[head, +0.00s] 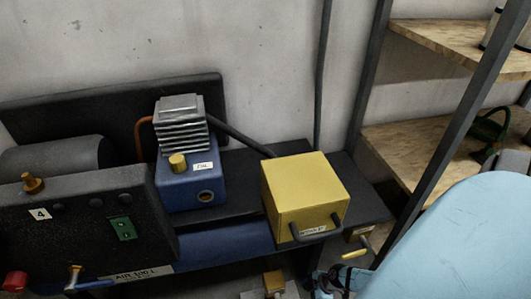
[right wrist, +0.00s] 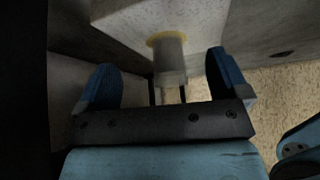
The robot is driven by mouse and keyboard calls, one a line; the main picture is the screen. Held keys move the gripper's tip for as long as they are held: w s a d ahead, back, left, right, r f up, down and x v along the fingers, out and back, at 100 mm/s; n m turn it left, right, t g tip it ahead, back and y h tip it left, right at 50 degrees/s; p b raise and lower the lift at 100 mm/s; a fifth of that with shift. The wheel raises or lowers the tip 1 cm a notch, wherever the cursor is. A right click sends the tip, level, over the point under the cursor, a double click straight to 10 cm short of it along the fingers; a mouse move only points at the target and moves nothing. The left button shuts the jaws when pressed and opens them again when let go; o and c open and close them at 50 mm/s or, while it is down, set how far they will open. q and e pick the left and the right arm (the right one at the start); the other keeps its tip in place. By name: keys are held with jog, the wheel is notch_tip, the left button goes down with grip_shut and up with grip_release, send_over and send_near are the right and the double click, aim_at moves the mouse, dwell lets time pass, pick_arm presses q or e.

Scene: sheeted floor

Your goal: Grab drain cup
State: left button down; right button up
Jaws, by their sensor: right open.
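In the right wrist view, a pale translucent cylinder, which looks like the drain cup (right wrist: 169,62), hangs below a pale block (right wrist: 130,22) with a yellowish ring at its top. My right gripper (right wrist: 160,82) is open, with one blue finger on each side of the cup and visible gaps to both. The cup's lower end is near the dark palm bar; I cannot tell whether they touch. In the head view, my light blue right arm (head: 455,245) reaches in at lower right. The cup cannot be made out there. My left gripper is in neither view.
A compressor with a blue housing (head: 190,187) and a yellow box (head: 305,190) with a dark handle stand on a dark bench. A dark control panel (head: 85,220) is at left. A metal-framed wooden shelf (head: 400,150) stands close to my right arm.

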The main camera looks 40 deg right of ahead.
jog(key=w+a, duration=0.4)
jog(key=a, duration=0.1)
jog(key=shift+w+a, duration=0.1)
jog(key=shift+a, duration=0.1)
jog(key=w+a, duration=0.3)
jog(key=shift+w+a, duration=0.1)
jog(key=shift+a, duration=0.25)
jog(key=shift+a+f+b, duration=0.15)
jog(key=shift+f+b, duration=0.4)
jog(key=shift+b, duration=0.05)
jog(key=shift+r, duration=0.1)
jog(key=c, duration=1.1)
jog(key=shift+o, duration=0.2)
jog(key=shift+w, duration=0.1)
